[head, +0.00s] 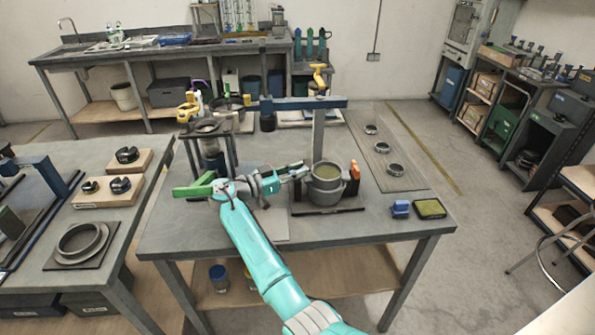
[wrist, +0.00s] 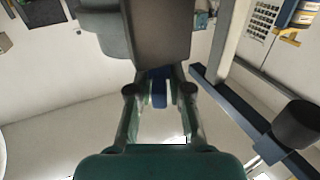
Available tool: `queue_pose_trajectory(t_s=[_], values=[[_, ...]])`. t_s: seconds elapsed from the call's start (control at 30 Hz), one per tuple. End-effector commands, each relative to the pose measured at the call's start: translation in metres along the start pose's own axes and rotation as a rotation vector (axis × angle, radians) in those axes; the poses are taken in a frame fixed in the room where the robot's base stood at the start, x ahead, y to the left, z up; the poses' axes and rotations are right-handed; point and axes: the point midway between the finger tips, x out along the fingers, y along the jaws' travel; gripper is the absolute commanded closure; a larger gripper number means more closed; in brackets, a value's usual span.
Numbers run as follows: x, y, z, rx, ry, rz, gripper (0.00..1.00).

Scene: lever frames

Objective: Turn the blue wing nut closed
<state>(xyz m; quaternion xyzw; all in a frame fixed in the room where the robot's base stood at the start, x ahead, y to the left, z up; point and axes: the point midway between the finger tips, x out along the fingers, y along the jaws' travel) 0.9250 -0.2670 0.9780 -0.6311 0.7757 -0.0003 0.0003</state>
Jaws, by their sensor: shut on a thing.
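The blue wing nut (wrist: 159,88) shows in the wrist view as a small upright blue piece between my two fingers, just below a broad grey-brown plate (wrist: 160,35). My gripper (wrist: 160,80) is shut on it, with one finger at each side. In the head view my gripper (head: 302,172) reaches from the left to the near-left side of a round grey pot stack (head: 327,196) in the stand. The wing nut is too small and hidden to make out there, and its exact turn angle cannot be told.
A grey post (head: 318,135) with a blue crossbar (head: 300,103) rises behind the pots. An orange part (head: 355,170) is at their right. A blue block (head: 400,208) and a green-topped tray (head: 430,208) lie at the table's right front. A dark frame stand (head: 210,145) is left.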

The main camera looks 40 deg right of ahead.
Motion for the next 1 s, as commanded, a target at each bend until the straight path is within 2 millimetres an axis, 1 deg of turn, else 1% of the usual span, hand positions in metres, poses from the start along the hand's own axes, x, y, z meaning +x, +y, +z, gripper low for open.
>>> queue_pose_trajectory(t_s=[0.5,0.53,0.57,0.6,1.0], values=[[0.0,0.0003,0.0013,-0.003,-0.001,0.017,1.0],[0.0,0.0003,0.0013,-0.003,-0.001,0.017,0.74],[0.0,0.0004,0.0013,-0.003,-0.001,0.017,0.66],[0.0,0.0003,0.0012,-0.003,-0.001,0.017,0.62],[-0.0001,0.0003,0.0003,-0.001,0.0,0.015,0.62]])
